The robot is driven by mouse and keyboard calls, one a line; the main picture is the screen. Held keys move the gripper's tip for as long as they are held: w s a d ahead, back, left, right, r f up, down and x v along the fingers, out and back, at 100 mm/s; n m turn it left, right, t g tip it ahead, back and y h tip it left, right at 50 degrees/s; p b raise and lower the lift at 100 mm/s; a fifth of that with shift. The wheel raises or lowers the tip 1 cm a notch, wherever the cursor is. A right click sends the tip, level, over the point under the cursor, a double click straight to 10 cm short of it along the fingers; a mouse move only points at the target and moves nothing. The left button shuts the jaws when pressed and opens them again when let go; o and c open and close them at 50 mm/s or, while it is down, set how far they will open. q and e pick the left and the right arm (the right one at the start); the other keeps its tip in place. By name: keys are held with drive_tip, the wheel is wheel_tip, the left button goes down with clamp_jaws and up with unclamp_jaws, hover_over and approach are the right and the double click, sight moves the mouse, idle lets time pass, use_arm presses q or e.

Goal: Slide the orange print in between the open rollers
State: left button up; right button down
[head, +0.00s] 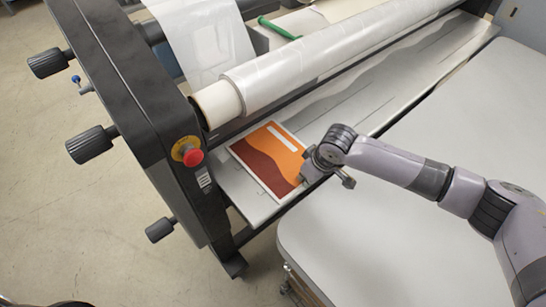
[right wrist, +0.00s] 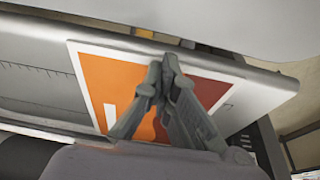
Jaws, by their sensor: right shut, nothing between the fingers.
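The orange print (head: 268,160), with dark red waves and a white border, lies flat on the laminator's grey feed table (head: 355,110), near its left end. Its far edge is close to the long white roller (head: 330,55); the gap under the roller is not clear from here. My right gripper (head: 303,181) is at the print's near right corner, fingers shut and empty. In the right wrist view the closed fingertips (right wrist: 163,62) are over the print (right wrist: 110,78), close to its near edge; I cannot tell whether they touch it. My left gripper is out of view.
The black side housing (head: 135,95) with knobs and a red stop button (head: 193,157) stands just left of the print. A pale grey table (head: 400,230) fills the near right, with a gap before the feed table. A green-handled tool (head: 278,28) lies behind the roller.

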sight(290, 168)
drive_tip(key=shift+w+a, duration=0.4)
idle(0.5)
drive_tip(key=shift+w+a, duration=0.25)
drive_tip(key=shift+w+a+b, duration=0.45)
idle(0.3)
drive_tip(key=shift+w+a+b, duration=0.6)
drive_tip(key=shift+w+a, duration=0.3)
drive_tip(key=shift+a, duration=0.05)
idle(0.8)
drive_tip(key=shift+w+a, duration=0.25)
drive_tip(key=shift+w+a+b, duration=0.2)
drive_tip(key=shift+b, duration=0.15)
drive_tip(key=shift+s+d+p, duration=0.35)
drive_tip(key=shift+d+p, duration=0.1)
drive_tip(key=shift+p, duration=0.4)
idle(0.4)
